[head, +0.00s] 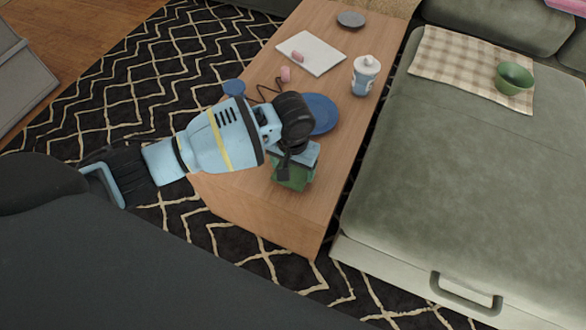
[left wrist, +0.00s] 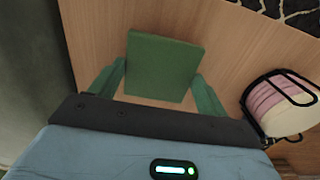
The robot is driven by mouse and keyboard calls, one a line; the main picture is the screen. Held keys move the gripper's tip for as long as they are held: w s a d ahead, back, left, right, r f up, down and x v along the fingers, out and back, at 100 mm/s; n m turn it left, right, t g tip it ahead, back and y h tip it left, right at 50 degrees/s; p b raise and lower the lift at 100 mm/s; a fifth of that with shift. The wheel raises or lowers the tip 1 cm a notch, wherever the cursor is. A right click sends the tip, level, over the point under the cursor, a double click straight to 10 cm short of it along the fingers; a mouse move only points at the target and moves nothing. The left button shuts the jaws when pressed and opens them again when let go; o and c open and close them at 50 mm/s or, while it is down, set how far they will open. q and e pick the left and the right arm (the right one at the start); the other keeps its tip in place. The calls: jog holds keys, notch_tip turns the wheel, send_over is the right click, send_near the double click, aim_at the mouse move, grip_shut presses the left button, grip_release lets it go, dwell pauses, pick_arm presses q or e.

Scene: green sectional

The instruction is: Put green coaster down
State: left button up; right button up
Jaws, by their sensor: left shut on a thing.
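The green coaster (left wrist: 164,66) is a flat square between the two fingers of my left gripper (left wrist: 158,90) in the left wrist view. The gripper is shut on it. In the head view my left gripper (head: 296,166) is over the near end of the wooden table (head: 262,212), and the green coaster (head: 289,182) shows below it, partly hidden by the gripper. I cannot tell whether the coaster touches the table top. My right gripper is not in view.
A blue plate (head: 322,114) lies just beyond the gripper, with a white-and-blue cup (head: 364,75) farther back. A white board (head: 311,53) and dark disc (head: 351,19) are at the far end. A black wire holder with pink and white pieces (left wrist: 279,105) stands nearby. The green sofa (head: 470,160) is right.

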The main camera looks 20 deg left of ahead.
pick_arm(q)
jog(key=shift+f, duration=0.95)
jog(key=shift+r, duration=0.1)
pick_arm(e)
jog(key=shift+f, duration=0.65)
pick_arm(q)
jog(key=o, duration=1)
jog(key=shift+c, duration=0.2)
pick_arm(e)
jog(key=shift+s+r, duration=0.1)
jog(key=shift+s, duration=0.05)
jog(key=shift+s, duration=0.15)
